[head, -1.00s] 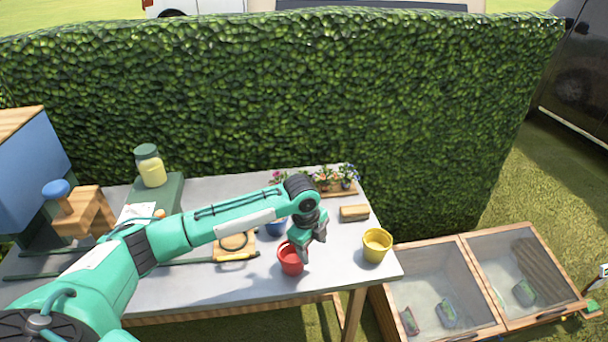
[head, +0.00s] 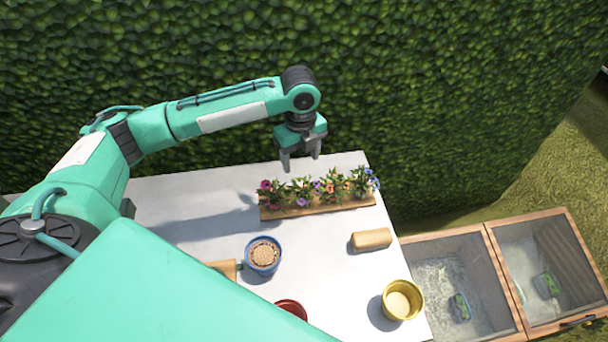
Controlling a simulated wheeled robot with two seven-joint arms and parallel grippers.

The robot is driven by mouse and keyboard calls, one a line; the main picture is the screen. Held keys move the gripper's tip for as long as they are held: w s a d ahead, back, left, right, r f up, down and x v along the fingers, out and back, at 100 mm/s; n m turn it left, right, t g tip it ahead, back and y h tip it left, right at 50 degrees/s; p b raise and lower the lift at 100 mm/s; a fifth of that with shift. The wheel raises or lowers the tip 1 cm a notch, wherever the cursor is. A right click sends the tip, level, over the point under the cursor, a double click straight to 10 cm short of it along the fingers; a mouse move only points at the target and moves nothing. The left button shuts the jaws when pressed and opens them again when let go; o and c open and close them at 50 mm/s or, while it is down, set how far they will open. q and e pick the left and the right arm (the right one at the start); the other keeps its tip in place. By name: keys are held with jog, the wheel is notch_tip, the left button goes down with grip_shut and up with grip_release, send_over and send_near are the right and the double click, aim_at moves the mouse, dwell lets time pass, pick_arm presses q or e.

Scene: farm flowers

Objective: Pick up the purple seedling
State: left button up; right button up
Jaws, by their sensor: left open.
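A row of several flowering seedlings stands in a wooden tray (head: 318,209) at the back of the table. The leftmost seedling (head: 268,194) has magenta-pink blooms. The second seedling (head: 301,191) shows small purple and pink blooms, and the third shows orange and pink ones. The rightmost seedling (head: 362,181) has blue-violet blooms. Which one is the purple seedling is hard to tell at this size. My left gripper (head: 300,164) is open and empty, pointing down above the back of the tray near the second seedling. My right gripper is not in view.
A tan block (head: 371,239) lies in front of the tray. A yellow pot (head: 402,300), a blue pot (head: 263,255) with brown contents and a red pot (head: 291,308) stand nearer. A hedge (head: 440,90) rises behind the table. Glazed wooden frames (head: 500,280) lie right.

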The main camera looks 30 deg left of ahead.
pick_arm(q)
jog(key=p, duration=0.1)
send_over(303, 188)
jog(key=f, duration=0.7)
jog(key=shift+s+a, duration=0.1)
jog(key=shift+a, duration=0.1)
jog(key=shift+f, duration=0.6)
jog(key=shift+f+p, duration=0.3)
jog(key=shift+p, duration=0.2)
jog(key=f, duration=0.2)
jog(key=f+p, duration=0.1)
jog(key=shift+w+d+f, duration=0.2)
jog(key=shift+f, duration=0.6)
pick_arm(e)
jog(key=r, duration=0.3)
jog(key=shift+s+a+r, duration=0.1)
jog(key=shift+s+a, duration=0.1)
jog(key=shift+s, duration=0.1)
